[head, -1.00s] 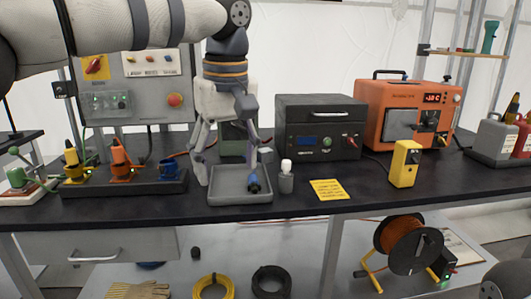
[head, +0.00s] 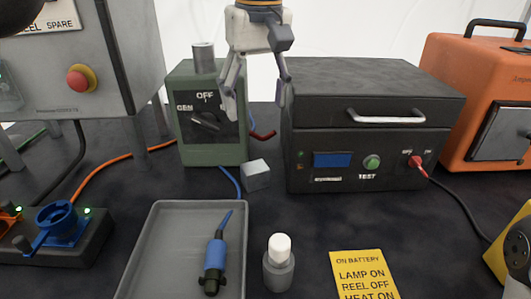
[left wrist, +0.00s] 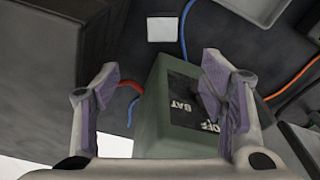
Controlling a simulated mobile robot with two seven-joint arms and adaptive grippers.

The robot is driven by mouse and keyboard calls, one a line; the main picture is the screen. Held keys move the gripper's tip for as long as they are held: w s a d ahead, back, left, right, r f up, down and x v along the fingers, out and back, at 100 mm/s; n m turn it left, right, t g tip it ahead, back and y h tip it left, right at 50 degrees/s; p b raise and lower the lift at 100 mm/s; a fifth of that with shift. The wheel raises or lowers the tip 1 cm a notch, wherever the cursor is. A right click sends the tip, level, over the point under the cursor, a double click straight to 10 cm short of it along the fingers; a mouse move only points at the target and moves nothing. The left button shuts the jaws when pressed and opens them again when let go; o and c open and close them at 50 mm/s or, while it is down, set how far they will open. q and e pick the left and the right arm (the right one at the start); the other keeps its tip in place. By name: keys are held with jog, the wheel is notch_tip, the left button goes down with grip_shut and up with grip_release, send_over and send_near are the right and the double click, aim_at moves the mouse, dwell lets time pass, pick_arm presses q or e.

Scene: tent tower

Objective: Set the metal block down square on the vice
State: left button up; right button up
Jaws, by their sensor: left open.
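A small pale grey metal block (head: 256,174) sits on the dark bench between the green switch box and the black test box. It also shows in the left wrist view, as a pale square (left wrist: 161,29) near the top. My left gripper (head: 256,100) is open and empty, fingers pointing down. In the head view it appears above the block, overlapping the right edge of the switch box. In the left wrist view the open fingers (left wrist: 160,95) show in front of the switch box. I cannot make out a vice in the current views. My right gripper is not in view.
The green switch box (head: 208,140) carries a metal cylinder (head: 204,57). The black test box (head: 365,150) stands right of the block. In front are a grey tray (head: 148,245) with a blue connector (head: 215,255), a white-capped bottle (head: 279,270) and a yellow card (head: 362,272).

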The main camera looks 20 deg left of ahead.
pick_arm(q)
send_over(255, 167)
jog(key=f, duration=0.5)
jog(key=s+f, duration=0.1)
jog(key=f, duration=0.1)
jog(key=shift+d+f, duration=0.15)
jog(key=shift+d, duration=0.1)
jog(key=f, duration=0.5)
jog(key=w+f, duration=0.1)
jog(key=f, duration=0.2)
jog(key=shift+w+a, duration=0.1)
jog(key=shift+a, duration=0.2)
grip_shut()
jog(key=shift+r, duration=0.1)
